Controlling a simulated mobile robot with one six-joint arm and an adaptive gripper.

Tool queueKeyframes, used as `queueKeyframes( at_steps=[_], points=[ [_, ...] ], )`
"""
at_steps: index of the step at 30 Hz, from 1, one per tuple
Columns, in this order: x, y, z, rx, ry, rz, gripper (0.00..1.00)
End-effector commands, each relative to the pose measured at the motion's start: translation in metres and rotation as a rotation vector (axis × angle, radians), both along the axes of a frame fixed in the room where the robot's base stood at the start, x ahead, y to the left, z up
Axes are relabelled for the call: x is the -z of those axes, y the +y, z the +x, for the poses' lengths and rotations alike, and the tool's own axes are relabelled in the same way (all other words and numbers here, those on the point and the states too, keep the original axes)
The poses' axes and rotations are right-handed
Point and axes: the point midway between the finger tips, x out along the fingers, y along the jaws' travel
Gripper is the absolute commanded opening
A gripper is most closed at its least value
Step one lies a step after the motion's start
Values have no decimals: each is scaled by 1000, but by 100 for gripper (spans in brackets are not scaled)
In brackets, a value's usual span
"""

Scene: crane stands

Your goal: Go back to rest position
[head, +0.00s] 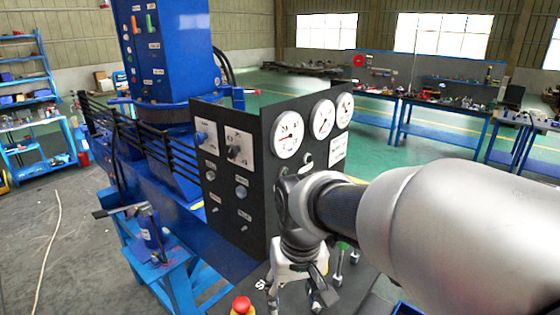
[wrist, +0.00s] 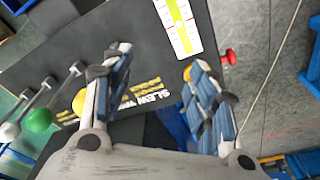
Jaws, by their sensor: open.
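My gripper (head: 298,287) hangs at the end of my arm, low in front of the dark control panel in the head view. In the wrist view my gripper (wrist: 155,80) has its two fingers spread well apart, with nothing held between them. Below the fingers lies the dark console top (wrist: 95,35) with yellow and white lettering. A yellow knob (wrist: 188,73) shows beside the right finger, partly hidden by it. Another yellow-orange knob (wrist: 79,102) shows beside the left finger; I cannot tell whether either touches.
Levers, one with a green knob (wrist: 38,120), stand left of my gripper in the wrist view. A red button (head: 241,305) sits on the console. The panel with gauges (head: 287,134) rises close behind my gripper. A blue crane column (head: 165,50) and workbenches (head: 440,105) stand farther off.

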Motion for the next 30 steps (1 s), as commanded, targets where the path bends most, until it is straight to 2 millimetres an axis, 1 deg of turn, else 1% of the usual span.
queueKeyframes(
  at_steps=[1, 4, 6, 9, 12, 15, 18, 21, 30],
  points=[
    [12, -18, -15, 26, -31, 8, 53],
    [21, -47, -46, 69, -79, 16, 53],
    [32, -66, -69, 99, -115, 20, 53],
    [52, -87, -101, 141, -163, 21, 53],
    [73, -102, -129, 174, -204, 20, 53],
    [90, -111, -148, 200, -233, 17, 53],
    [101, -116, -159, 214, -250, 14, 53],
    [104, -118, -164, 220, -257, 14, 53],
    [102, -118, -164, 220, -256, 13, 53]
  ],
)
